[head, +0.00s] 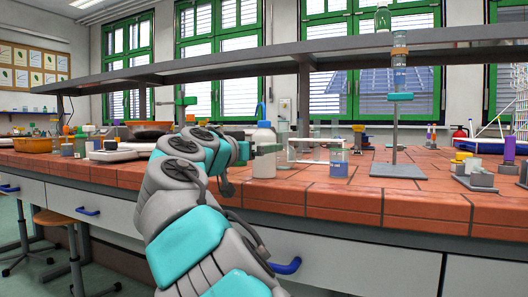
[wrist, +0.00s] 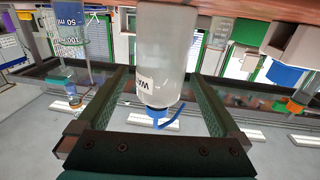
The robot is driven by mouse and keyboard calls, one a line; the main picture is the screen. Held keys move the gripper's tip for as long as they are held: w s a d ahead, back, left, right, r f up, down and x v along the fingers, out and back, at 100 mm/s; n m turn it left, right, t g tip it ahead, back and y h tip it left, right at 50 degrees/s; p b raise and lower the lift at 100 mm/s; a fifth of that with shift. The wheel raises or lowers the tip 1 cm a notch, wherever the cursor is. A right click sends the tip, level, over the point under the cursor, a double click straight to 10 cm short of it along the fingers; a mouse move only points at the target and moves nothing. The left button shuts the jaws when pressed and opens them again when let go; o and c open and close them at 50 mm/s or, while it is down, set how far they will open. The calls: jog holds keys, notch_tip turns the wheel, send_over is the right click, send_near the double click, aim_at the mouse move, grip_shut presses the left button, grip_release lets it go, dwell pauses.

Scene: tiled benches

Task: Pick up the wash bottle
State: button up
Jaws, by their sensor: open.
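The wash bottle (head: 264,167) is a whitish bottle with a blue cap and bent blue spout. It stands upright near the front of the tiled bench in the head view. In the wrist view, the wash bottle (wrist: 163,45) appears upside down, its blue cap towards the gripper's base and part of its label showing. My gripper (wrist: 161,76) is open, with one dark green finger on each side of the bottle. A gap shows between the bottle and each finger. In the head view my gripper (head: 266,149) is at the bottle's upper body, partly covering it.
Further right is a stand with a grey base (head: 398,171). A long grey shelf (head: 225,71) runs above the bench. Bare tiles (head: 300,190) lie in front.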

jog(key=shift+x, duration=1.25)
jog(key=c, duration=0.9)
jog(key=shift+r, duration=0.2)
